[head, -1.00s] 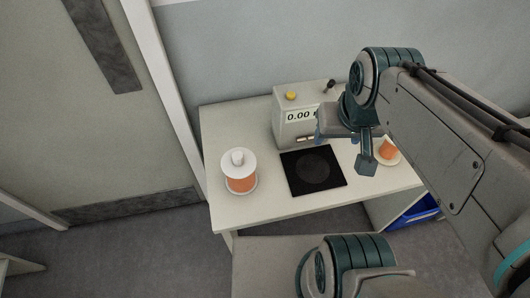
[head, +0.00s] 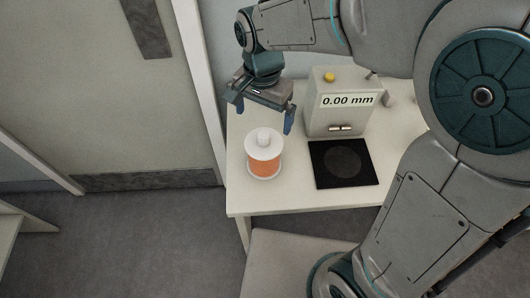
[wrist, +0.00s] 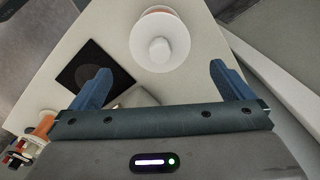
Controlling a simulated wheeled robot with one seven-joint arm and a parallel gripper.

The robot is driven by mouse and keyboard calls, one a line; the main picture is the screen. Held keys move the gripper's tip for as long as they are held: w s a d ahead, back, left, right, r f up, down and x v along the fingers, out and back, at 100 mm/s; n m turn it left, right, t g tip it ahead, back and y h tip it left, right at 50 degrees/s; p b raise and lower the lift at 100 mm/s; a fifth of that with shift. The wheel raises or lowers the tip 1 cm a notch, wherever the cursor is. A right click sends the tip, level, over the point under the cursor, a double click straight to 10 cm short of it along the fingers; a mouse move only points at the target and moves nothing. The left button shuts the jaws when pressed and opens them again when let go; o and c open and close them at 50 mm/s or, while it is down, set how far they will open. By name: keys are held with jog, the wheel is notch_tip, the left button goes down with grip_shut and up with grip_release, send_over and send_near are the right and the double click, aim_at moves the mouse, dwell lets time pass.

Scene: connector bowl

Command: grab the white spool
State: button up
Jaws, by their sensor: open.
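The white spool (head: 264,147) stands upright at the left end of the table, with white flanges, a white knob on top and orange winding between. In the wrist view the spool (wrist: 160,42) shows from above, beyond the gap between my fingers. My gripper (head: 262,112) is open and empty, above and behind the spool in the head view. In the wrist view the blue fingertips of my gripper (wrist: 158,80) are spread wide, and neither touches the spool.
A grey gauge box (head: 338,112) reading 0.00 mm stands right of the spool, with a black plate (head: 343,164) in front. Another orange-wound item (wrist: 44,124) shows at the wrist view's left. A door (head: 130,110) is left of the table (head: 300,198). Bare tabletop surrounds the spool.

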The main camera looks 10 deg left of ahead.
aim_at(264, 144)
notch_tip(264, 144, down, 13)
jog(key=shift+w+r+p, duration=0.15)
jog(key=shift+r+p, duration=0.05)
jog(key=shift+p, duration=0.1)
jog(key=c, duration=1.2)
jog(key=shift+r, duration=0.1)
jog(key=c, duration=0.4)
jog(key=shift+r, duration=0.1)
